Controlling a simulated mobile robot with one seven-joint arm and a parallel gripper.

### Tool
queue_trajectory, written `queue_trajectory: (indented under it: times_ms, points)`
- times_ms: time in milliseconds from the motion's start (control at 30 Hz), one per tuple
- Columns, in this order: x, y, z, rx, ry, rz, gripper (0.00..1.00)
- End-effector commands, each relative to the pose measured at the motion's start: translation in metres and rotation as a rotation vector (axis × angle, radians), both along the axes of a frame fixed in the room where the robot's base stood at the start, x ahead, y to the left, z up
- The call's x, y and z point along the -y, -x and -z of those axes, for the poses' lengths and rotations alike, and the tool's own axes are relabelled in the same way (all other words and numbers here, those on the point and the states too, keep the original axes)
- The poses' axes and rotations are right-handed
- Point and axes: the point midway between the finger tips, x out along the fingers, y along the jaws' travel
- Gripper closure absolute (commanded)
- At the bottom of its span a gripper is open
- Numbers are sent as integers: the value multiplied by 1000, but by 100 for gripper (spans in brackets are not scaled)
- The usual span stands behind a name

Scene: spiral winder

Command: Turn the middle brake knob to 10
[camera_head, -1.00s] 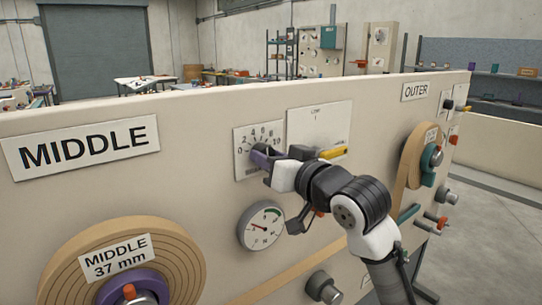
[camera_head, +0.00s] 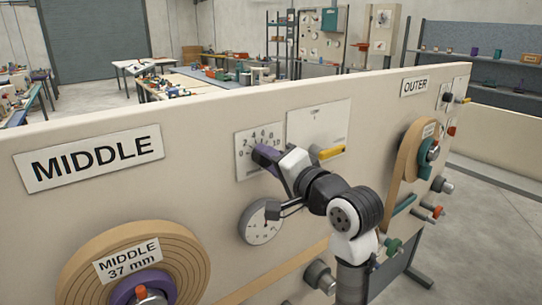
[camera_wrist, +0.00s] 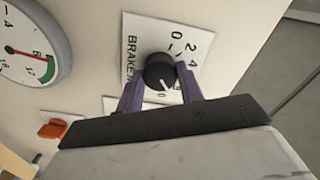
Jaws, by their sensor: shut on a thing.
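The middle brake knob (camera_wrist: 160,71) is black and round with a white pointer line. It sits on a white dial plate (camera_wrist: 133,28) with printed numbers and a BRAKE label. The pointer line faces down and slightly right in the wrist view, towards the lower numbers, which are partly covered; I cannot read its exact value. My gripper (camera_wrist: 158,86) has its purple fingers on both sides of the knob, shut on it. In the head view my gripper (camera_head: 267,157) is at the dial plate (camera_head: 245,142) and hides the knob.
A round gauge (camera_head: 260,232) is just below the dial, close to my wrist; its red needle shows in the wrist view (camera_wrist: 26,53). A yellow handle (camera_head: 330,152) is right of my gripper. The tape roll (camera_head: 85,265) is lower left. An orange part (camera_wrist: 53,130) is below the gauge.

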Motion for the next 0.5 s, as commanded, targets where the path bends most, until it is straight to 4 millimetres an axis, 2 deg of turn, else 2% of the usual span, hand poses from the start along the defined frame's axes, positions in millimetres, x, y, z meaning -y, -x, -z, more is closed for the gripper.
queue_trajectory:
  times_ms: [500]
  points:
    - [0, 0, 1, -212, -291, 1, 86]
